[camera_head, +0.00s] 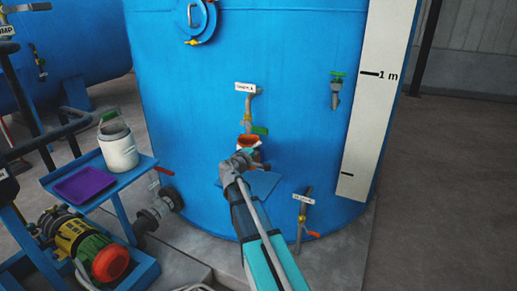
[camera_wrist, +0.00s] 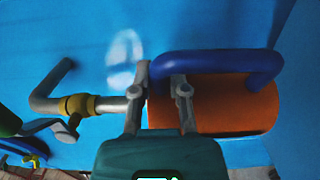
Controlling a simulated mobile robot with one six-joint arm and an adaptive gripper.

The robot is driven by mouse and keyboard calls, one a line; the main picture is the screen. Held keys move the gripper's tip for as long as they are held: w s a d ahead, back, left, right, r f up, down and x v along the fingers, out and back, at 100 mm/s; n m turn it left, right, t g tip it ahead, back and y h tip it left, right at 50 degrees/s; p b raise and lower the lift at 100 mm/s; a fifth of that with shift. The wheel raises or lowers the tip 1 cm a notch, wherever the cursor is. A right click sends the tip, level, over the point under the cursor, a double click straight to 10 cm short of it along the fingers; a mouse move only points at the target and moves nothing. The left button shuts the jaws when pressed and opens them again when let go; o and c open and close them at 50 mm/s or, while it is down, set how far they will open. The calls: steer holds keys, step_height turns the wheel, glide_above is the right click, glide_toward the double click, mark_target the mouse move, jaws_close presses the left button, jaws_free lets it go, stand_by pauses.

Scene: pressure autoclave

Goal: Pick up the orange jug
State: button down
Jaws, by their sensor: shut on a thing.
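The orange jug (camera_head: 248,141) is in front of the big blue tank, just below a tap (camera_head: 249,112) with a green lever. In the wrist view the jug (camera_wrist: 225,108) lies sideways in the picture, with a blue handle (camera_wrist: 225,62) along its upper side. My gripper (camera_head: 243,157) is at the jug; in the wrist view its two fingers (camera_wrist: 160,75) are closed around one end of the handle. The arm hides part of the jug in the head view. I cannot tell whether the jug touches the small blue shelf (camera_head: 264,184) below.
The blue tank (camera_head: 200,90) fills the middle. A lower tap (camera_head: 303,215) with a red lever stands right of my arm. At left, a blue cart holds a white jug (camera_head: 117,146) and a purple tray (camera_head: 84,185); a pump (camera_head: 80,240) sits below. Floor at right is clear.

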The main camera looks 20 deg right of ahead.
steer(key=shift+r+p, duration=1.15)
steer(key=shift+r, duration=0.35)
